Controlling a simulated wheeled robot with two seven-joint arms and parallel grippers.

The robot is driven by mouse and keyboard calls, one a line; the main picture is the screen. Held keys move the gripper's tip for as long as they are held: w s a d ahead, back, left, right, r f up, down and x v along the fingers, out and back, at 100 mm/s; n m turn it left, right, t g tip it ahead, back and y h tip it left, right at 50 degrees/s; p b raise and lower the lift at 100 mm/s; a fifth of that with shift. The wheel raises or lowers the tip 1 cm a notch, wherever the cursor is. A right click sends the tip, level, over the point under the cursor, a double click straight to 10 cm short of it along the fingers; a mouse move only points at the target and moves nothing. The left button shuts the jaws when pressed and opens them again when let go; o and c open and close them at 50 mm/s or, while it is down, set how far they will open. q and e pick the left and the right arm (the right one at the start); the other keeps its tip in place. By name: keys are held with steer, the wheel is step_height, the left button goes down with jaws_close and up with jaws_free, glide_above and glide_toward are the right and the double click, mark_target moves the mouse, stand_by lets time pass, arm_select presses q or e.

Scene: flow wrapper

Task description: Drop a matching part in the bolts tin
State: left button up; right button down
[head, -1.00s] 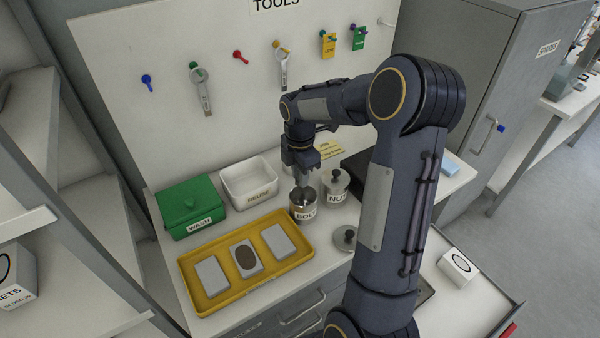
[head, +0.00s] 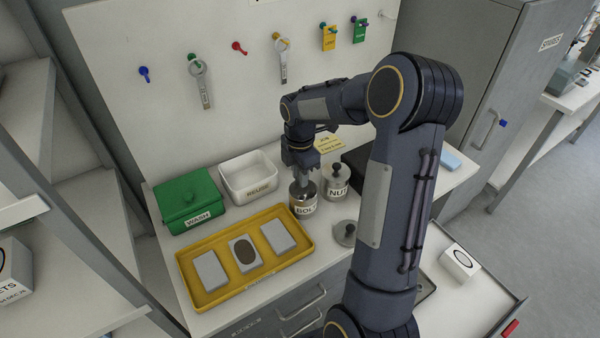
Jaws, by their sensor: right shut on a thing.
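The bolts tin (head: 304,208) is a small metal can with a white label. It stands on the counter behind the right end of the yellow tray. My right gripper (head: 303,182) points down at the tin's mouth, with its fingertips at or just inside the rim. It is shut on a small part, which the fingers and tin hide, so I cannot tell its kind. A round grey lid (head: 344,233) with a dark knob lies on the counter, in front and to the right of the bolts tin. My left gripper is not in view.
The lidded nuts tin (head: 337,182) stands close to the right of the bolts tin. A white reuse bin (head: 249,180) and green wash box (head: 190,201) stand to the left. The yellow tray (head: 215,293) holds three flat grey pieces. A pegboard with tools rises behind.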

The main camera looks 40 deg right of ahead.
steer(key=shift+f+b, duration=0.55)
steer(key=shift+f, duration=0.25)
steer(key=c, duration=1.1)
jaws_free()
steer(key=shift+r+p, duration=3.7)
steer(key=shift+r, duration=0.9)
